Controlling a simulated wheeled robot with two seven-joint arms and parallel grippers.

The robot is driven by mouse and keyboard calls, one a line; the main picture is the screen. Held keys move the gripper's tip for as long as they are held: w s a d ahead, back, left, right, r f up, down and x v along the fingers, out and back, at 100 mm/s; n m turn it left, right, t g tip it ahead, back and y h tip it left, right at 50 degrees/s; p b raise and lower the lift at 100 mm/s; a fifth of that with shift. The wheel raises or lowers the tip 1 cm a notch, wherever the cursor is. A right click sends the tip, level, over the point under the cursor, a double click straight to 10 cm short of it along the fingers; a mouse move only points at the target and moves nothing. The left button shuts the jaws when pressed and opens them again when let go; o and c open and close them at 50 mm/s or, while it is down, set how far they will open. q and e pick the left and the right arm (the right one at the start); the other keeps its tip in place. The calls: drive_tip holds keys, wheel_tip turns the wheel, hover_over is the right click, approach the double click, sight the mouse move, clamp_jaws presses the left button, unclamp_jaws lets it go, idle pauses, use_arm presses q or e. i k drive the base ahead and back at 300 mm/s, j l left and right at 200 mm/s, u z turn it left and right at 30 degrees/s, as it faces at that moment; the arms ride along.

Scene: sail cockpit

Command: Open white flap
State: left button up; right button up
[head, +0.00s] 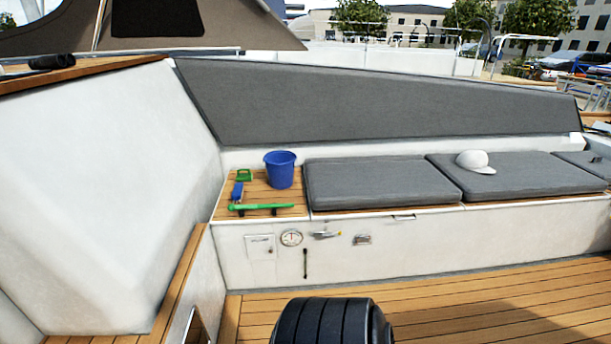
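A small white flap (260,247) sits in the white front wall of the bench, left of a round gauge. It looks flush with the wall and shut. Small marks and a tiny dark spot show on its face, too small to make out. Neither of my grippers is in view, so nothing is seen touching the flap.
Beside the flap are the round gauge (291,238), a metal handle (326,234) and a dark slot (305,263). The wooden deck (480,296) in front is mostly clear.

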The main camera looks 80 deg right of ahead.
sight(258, 247)
drive_tip(key=z, duration=2.1)
drive_tip(key=i+l+z, duration=0.2)
drive_tip(key=i, duration=0.15)
drive_tip(key=j, duration=0.1)
